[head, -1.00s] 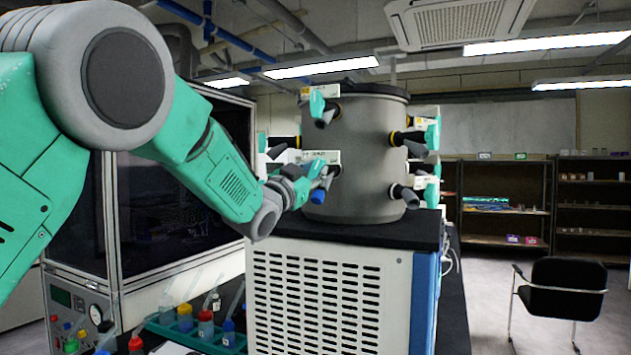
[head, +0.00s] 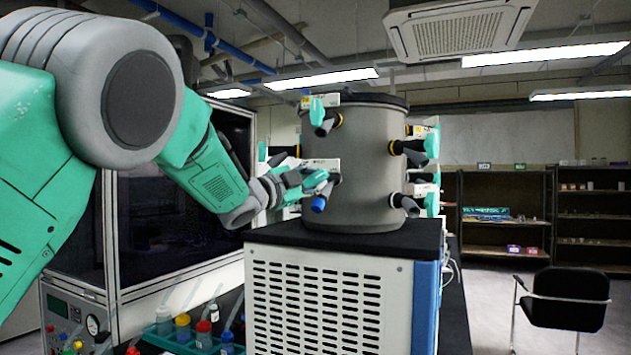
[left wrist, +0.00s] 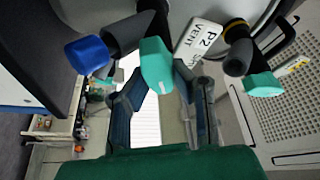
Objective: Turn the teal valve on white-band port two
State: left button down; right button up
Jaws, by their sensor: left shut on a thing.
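The teal valve (head: 316,179) sits on a dark port on the left front of the grey drum (head: 360,165). A blue cap (head: 318,204) is just below it. In the left wrist view the teal valve (left wrist: 157,66) is beside a white label (left wrist: 197,40) reading "P2 VENT", with the blue cap (left wrist: 87,55) to its left. My left gripper (head: 303,184) is at the valve. In the left wrist view its fingertips (left wrist: 163,75) are on either side of the teal handle, shut on it. The right gripper is not in view.
Other teal-handled ports stick out of the drum, one above (head: 318,110) and several at right. Another port with a yellow band (left wrist: 236,62) is close by in the left wrist view. A glass-fronted cabinet stands left; a rack of bottles (head: 165,343) sits in front.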

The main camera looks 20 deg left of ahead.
pick_arm(q)
jog(key=shift+f, duration=0.3)
jog(key=c, duration=1.4)
grip_release()
jog(key=shift+c, duration=0.2)
jog(key=shift+r, duration=0.1)
jog(key=shift+s, duration=0.25)
jog(key=v, duration=1.1)
jog(key=shift+a, duration=0.15)
jog(key=shift+s, duration=0.1)
jog(key=shift+f, duration=0.25)
